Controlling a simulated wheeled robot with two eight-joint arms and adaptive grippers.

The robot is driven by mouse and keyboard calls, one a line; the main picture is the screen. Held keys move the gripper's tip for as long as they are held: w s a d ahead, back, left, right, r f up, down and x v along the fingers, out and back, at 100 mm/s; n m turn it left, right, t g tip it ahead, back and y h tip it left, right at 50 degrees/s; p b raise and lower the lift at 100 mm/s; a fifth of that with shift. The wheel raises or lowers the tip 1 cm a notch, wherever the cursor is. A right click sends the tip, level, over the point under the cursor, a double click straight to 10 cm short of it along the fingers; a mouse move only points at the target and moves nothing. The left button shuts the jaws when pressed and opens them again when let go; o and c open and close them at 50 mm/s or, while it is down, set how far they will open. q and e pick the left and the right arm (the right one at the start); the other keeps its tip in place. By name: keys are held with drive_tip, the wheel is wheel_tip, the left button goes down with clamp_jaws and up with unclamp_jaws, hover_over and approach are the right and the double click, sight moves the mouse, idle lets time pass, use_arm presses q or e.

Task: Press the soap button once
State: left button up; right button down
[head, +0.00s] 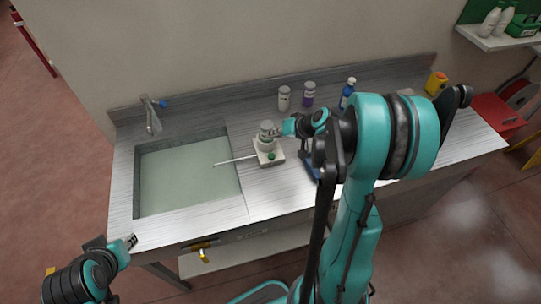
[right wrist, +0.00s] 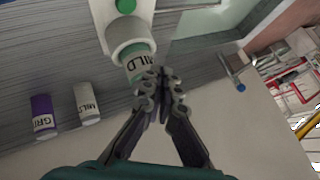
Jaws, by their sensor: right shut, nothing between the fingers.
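A white soap dispenser base (head: 276,159) stands on the counter right of the sink, with a thin pale spout (head: 237,160) reaching toward the sink. Its round green button (head: 271,155) faces up and also shows at the top edge of the right wrist view (right wrist: 125,5). A bottle (head: 267,130) labelled "MILD" sits in the dispenser's rear part; it also shows in the right wrist view (right wrist: 138,63). My right gripper (head: 284,129) is shut and empty beside this bottle; whether it touches is unclear. My left gripper (head: 131,241) is at the counter's front left corner, far from the dispenser.
The sink (head: 185,175) with a tap (head: 152,115) is at left. A white bottle (head: 284,98), a purple-labelled bottle (head: 308,94) and a blue bottle (head: 347,93) stand at the back. A yellow container (head: 436,83) is at far right. My right arm hides part of the counter.

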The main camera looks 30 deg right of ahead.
sight(273, 157)
wheel_tip(273, 157, down, 8)
drive_tip(key=b, duration=0.6)
drive_tip(key=shift+f+b, duration=0.2)
drive_tip(key=shift+b, duration=0.15)
drive_tip(key=shift+f, duration=0.2)
drive_tip(key=shift+f+b, duration=0.1)
drive_tip(key=shift+b, duration=0.2)
idle(0.5)
drive_tip(key=shift+f+b, duration=0.3)
drive_tip(key=shift+b, duration=0.05)
drive_tip(key=shift+f+b, duration=0.4)
drive_tip(key=shift+b, duration=0.05)
idle(0.5)
idle(0.4)
drive_tip(key=shift+r+p, duration=0.6)
drive_tip(key=shift+r, duration=0.25)
drive_tip(key=shift+r, duration=0.15)
